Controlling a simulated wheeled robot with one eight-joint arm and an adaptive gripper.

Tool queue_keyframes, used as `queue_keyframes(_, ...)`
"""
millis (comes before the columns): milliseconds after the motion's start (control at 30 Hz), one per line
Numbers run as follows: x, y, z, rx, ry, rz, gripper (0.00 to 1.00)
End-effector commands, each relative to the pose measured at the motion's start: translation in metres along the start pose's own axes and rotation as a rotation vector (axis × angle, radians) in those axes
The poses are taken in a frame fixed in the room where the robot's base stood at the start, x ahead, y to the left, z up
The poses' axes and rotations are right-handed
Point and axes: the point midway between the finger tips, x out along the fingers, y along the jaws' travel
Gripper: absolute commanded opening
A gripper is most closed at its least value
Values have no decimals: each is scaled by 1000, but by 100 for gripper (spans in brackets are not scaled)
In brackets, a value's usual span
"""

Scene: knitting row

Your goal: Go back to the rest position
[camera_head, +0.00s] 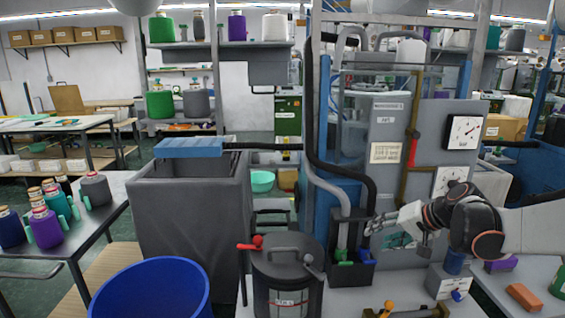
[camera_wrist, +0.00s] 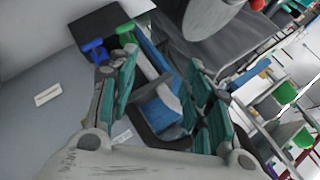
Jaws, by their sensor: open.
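My gripper (camera_head: 376,224) is at the end of my arm, which reaches in from the right in the head view. It is in front of the grey machine panel (camera_head: 385,108), close to a black box (camera_head: 377,271) with a grey hose and green and blue handles. In the wrist view my gripper (camera_wrist: 165,72) has its two teal-padded fingers spread apart. No object is held between them.
A dark lidded drum (camera_head: 287,275) with a red handle stands left of the black box. A blue tub (camera_head: 150,288) and a grey bin (camera_head: 190,215) stand further left. An orange block (camera_head: 523,296) and a grey box (camera_head: 447,281) lie below my arm.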

Motion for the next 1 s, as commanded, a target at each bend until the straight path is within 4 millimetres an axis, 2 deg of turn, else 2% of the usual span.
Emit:
queue_keyframes(33, -6, -20, 17, -27, -14, 17, 46)
queue_keyframes(200, -27, -63, 68, -108, -48, 80, 46)
queue_keyframes(333, -44, -89, 110, -176, -69, 125, 46)
queue_keyframes(433, -58, -100, 141, -228, -76, 162, 46)
queue_keyframes(567, -76, -88, 176, -288, -58, 226, 46)
queue_keyframes(800, -104, -55, 236, -404, -15, 343, 46)
queue_keyframes(1000, -118, -18, 273, -490, 32, 429, 46)
